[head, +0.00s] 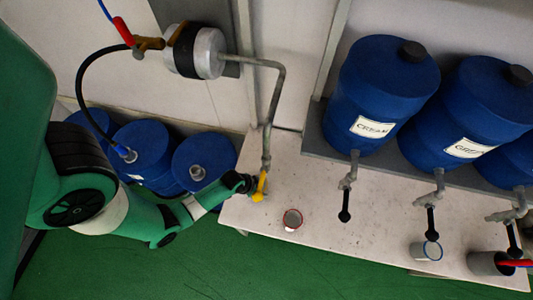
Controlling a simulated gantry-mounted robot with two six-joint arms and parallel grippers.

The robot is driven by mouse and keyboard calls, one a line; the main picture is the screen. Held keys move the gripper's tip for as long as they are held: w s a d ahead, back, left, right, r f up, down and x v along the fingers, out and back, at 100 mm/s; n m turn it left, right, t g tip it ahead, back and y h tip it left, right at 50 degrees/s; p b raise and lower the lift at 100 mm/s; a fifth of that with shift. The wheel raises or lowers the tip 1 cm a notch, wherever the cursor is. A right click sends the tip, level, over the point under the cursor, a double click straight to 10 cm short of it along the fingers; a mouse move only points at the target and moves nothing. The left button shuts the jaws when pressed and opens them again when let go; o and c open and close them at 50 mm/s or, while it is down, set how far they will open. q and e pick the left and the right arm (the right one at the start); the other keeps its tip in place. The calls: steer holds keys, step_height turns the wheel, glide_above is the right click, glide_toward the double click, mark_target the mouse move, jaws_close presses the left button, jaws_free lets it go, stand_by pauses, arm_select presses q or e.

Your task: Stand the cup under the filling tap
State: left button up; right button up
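A small cup with a red rim (292,220) stands upright on the white bench, apart from any gripper. To its upper left, a tap with a yellow handle (260,185) hangs at the lower end of a grey pipe. My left gripper (247,184) is dark and sits right beside this yellow handle. I cannot tell whether its fingers are open or shut, or whether they touch the handle. My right gripper is not in view. Which tap is the filling tap is not marked.
Blue drums (380,95) with grey taps (348,182) stand on a shelf at the right. Blue barrels (145,150) are behind my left arm. The bench (375,230) is bare between the cups.

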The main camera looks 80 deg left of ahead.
mark_target(265, 184)
arm_select(q)
steer(key=w, duration=0.1)
steer(key=w+a, duration=0.1)
steer(key=w, duration=0.1)
steer(key=shift+w+b, duration=0.3)
steer(key=shift+f+b, duration=0.3)
steer(key=shift+f, duration=0.4)
steer(key=shift+s+f, duration=0.1)
steer(key=shift+s, duration=0.1)
steer(key=shift+w, duration=0.1)
steer(key=o, duration=1.1)
steer(key=shift+f, duration=0.1)
